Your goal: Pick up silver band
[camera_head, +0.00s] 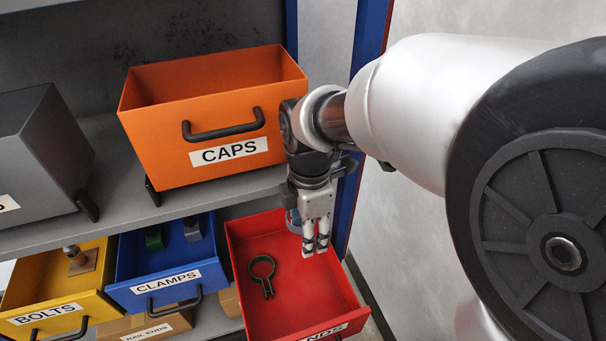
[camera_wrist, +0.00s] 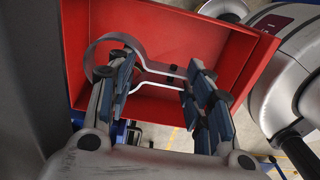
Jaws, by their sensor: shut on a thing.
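My gripper (camera_head: 316,244) points down over the back right part of the red bin (camera_head: 337,277). In the wrist view, my gripper (camera_wrist: 162,84) is shut on the silver band (camera_wrist: 103,44), a thin open ring with two straight ends running between the fingers. The ring part sticks out to the left of the fingers. In the head view, the silver band (camera_head: 292,220) shows only as a small grey curve at the left of the fingers. Parts of it are hidden by the fingers.
A dark green band (camera_head: 262,274) lies in the red bin. A blue CLAMPS bin (camera_head: 160,288) and yellow BOLTS bin (camera_head: 48,316) stand to its left. An orange CAPS bin (camera_head: 220,122) sits on the shelf above. A blue shelf post (camera_head: 366,38) is close behind my gripper.

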